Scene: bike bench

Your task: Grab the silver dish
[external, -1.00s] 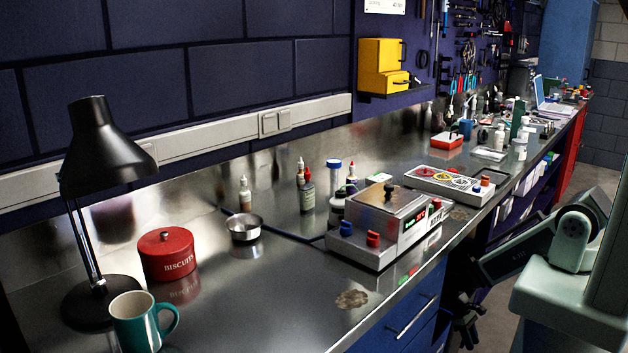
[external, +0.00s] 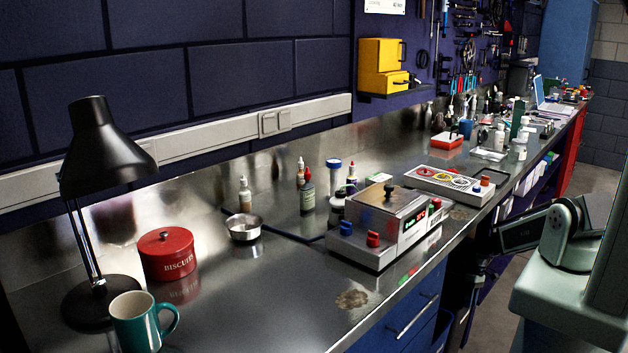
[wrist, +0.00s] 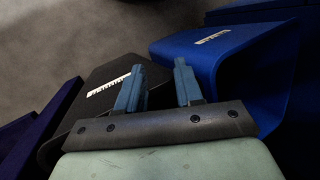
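The silver dish (external: 243,229) is a small round metal bowl. It stands upright on the metal bench top in the external view, right of the red biscuit tin and in front of a dropper bottle. My gripper (wrist: 157,70) shows in the wrist view with its two blue fingers apart and nothing between them. In the external view my arm is at the right, off the bench's front edge, and the gripper is dark and hard to make out there. It is well away from the dish. The wrist view does not show the dish.
A red biscuit tin (external: 167,254), a teal mug (external: 137,322) and a black lamp (external: 97,150) stand left of the dish. Bottles (external: 307,192) and a control box (external: 385,228) stand right. The bench front between is clear. A blue bin (wrist: 225,50) lies near my fingers.

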